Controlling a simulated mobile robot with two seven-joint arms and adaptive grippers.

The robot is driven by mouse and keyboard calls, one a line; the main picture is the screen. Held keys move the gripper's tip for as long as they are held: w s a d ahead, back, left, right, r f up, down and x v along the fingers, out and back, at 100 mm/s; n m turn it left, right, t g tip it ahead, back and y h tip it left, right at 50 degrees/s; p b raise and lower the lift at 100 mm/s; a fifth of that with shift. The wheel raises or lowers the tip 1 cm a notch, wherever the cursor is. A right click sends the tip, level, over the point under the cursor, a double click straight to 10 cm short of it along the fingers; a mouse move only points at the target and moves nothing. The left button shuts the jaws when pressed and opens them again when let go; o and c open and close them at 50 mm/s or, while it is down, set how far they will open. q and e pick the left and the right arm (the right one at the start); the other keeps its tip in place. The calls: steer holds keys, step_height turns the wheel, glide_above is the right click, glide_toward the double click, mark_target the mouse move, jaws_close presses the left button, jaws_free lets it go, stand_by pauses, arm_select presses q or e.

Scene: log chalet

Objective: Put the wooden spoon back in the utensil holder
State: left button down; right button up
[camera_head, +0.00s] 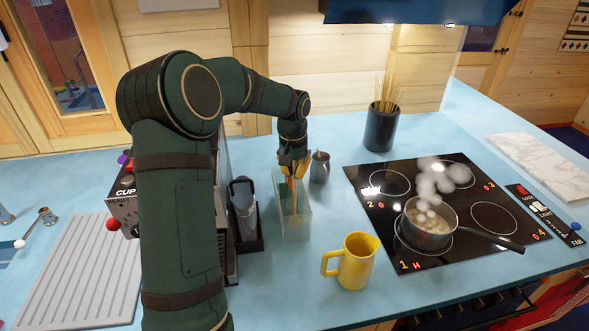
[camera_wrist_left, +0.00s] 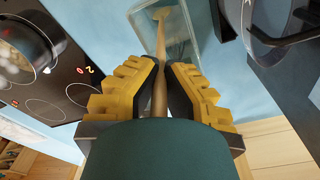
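The wooden spoon (camera_wrist_left: 160,45) runs between the two yellow-padded fingers of my left gripper (camera_wrist_left: 161,66), which is shut on its handle. In the head view the spoon (camera_head: 295,201) hangs about upright below my left gripper (camera_head: 293,168). A clear, open-topped rectangular holder (camera_head: 304,222) stands on the counter beneath the gripper. The spoon's lower part shows within the holder's outline in both views; whether it touches the bottom, I cannot tell. The holder also shows in the left wrist view (camera_wrist_left: 142,60). My right gripper is not in view.
A small grey pitcher (camera_head: 320,168) stands close right of the holder, a black caddy (camera_head: 246,228) close left. A yellow jug (camera_head: 356,262) is in front. A steaming pot (camera_head: 428,226) sits on the black cooktop (camera_head: 370,208). A dark pot of thin sticks (camera_head: 381,128) stands behind.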

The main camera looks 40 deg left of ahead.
arm_select(q)
steer(key=shift+f+b, duration=0.35)
steer(key=shift+f, duration=0.25)
stand_by(0.5)
stand_by(0.4)
steer(key=c, duration=1.1)
jaws_free()
steer(key=shift+o, duration=0.2)
steer(key=shift+r, duration=0.1)
steer(key=shift+r+p, duration=1.05)
steer(key=shift+r, duration=0.3)
steer(key=shift+r+p, duration=0.75)
steer(key=shift+r, duration=2.1)
